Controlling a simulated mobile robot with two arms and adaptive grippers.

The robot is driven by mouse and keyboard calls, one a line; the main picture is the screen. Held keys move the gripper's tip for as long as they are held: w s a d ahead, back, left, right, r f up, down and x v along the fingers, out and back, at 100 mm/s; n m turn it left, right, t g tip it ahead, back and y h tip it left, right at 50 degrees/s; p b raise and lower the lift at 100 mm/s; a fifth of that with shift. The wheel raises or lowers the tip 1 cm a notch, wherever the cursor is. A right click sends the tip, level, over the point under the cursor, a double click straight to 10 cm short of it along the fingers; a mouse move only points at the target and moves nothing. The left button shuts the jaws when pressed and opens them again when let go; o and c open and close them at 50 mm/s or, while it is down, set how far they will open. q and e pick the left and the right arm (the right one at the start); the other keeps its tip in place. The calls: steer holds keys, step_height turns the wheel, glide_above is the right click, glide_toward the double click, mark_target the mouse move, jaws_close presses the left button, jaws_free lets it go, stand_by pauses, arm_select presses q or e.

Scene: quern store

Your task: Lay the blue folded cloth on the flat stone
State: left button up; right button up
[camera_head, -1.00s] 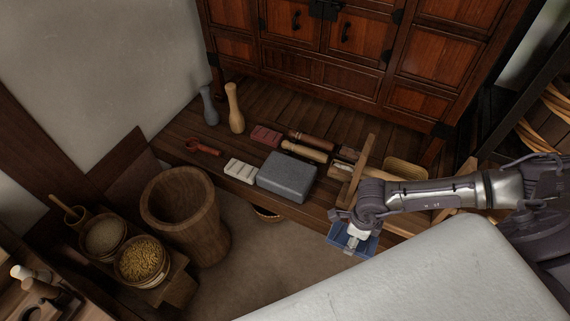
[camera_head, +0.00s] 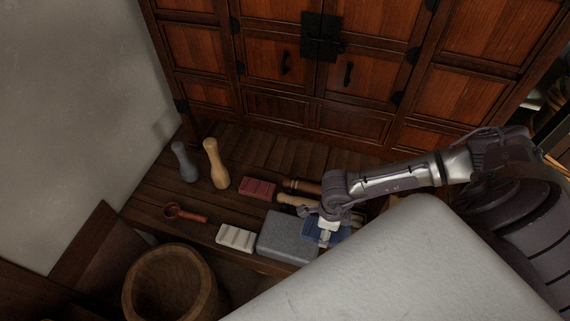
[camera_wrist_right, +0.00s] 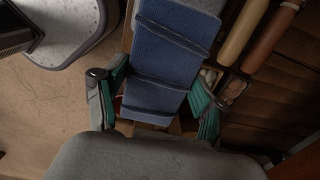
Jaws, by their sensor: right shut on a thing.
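The blue folded cloth (camera_head: 311,231) is in my right gripper (camera_head: 327,228), near the right end of the flat grey stone (camera_head: 284,229). In the right wrist view the cloth (camera_wrist_right: 168,58) lies lengthwise between the green-padded fingers of the gripper (camera_wrist_right: 155,100), with dark bands across it. The far end of the cloth overlaps a grey surface, likely the stone (camera_wrist_right: 205,5). I cannot tell whether cloth and stone touch. My left gripper is not in view.
The stone rests on a dark wooden platform (camera_head: 150,205). A white ridged block (camera_head: 236,237), a red block (camera_head: 258,187), wooden rollers (camera_head: 298,200), a red ladle (camera_head: 184,214) and two pestles (camera_head: 215,163) are around it. A wooden mortar (camera_head: 172,285) stands in front, a cabinet (camera_head: 290,65) behind.

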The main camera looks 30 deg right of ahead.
glide_above(291, 234)
step_height(291, 234, down, 6)
steer(key=shift+f+b, duration=0.2)
steer(key=shift+b, duration=0.1)
steer(key=shift+a+f, duration=0.1)
steer(key=shift+f, duration=1.9)
steer(key=shift+f+b, duration=0.1)
steer(key=shift+b, duration=0.2)
steer(key=o, duration=1.2)
steer(key=shift+r, duration=0.45)
step_height(291, 234, up, 11)
steer(key=p, duration=0.1)
steer(key=shift+r, duration=0.2)
steer(key=shift+s, duration=0.1)
